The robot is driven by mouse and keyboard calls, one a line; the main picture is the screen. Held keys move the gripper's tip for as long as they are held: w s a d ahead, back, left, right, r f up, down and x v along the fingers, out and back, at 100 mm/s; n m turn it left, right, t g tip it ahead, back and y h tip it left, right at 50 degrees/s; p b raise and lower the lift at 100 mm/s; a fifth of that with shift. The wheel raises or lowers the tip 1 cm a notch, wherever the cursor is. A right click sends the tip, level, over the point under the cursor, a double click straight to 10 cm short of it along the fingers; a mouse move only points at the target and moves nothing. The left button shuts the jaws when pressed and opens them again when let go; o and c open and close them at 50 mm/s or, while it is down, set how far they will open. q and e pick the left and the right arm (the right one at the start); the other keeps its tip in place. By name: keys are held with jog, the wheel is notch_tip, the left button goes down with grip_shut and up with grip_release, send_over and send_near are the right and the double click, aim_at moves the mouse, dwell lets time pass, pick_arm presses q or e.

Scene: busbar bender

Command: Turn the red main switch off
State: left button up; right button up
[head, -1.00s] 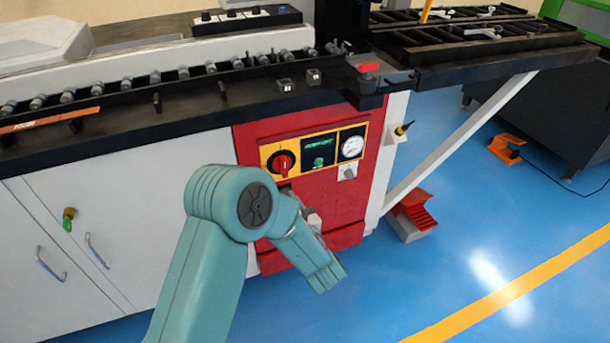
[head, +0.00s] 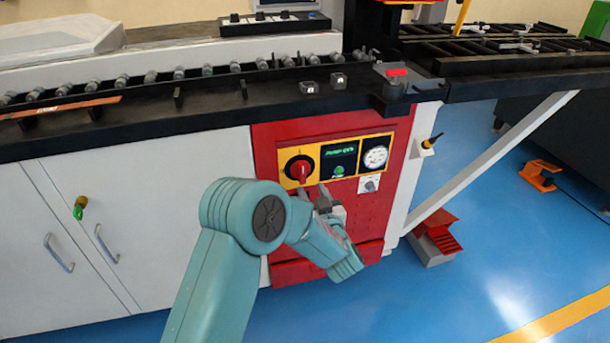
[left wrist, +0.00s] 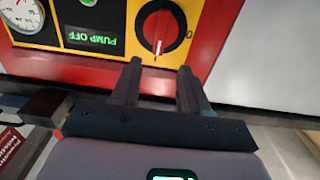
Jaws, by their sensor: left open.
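The red main switch (head: 301,169) is a round knob on a black disc, on the yellow strip of the red cabinet panel. It also shows in the left wrist view (left wrist: 166,30), top centre, with a white mark on its lower rim in that picture. My left gripper (head: 326,192) is just below and right of the switch in the head view. In the left wrist view its two fingers (left wrist: 160,68) are apart and empty, pointing at the knob, with a gap between tips and knob. My right gripper is not in view.
Beside the switch are a display (left wrist: 93,13) reading PUMP OFF, a green button (head: 339,171) and a gauge (head: 375,156). A black bench edge with rollers (head: 180,74) overhangs above. A red pedal (head: 437,236) stands on the floor right.

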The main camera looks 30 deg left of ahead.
aim_at(303, 171)
pick_arm(q)
jog(key=x, duration=0.8)
jog(key=shift+w+a, duration=0.15)
jog(key=shift+w, duration=0.1)
jog(key=shift+b, duration=0.3)
grip_shut()
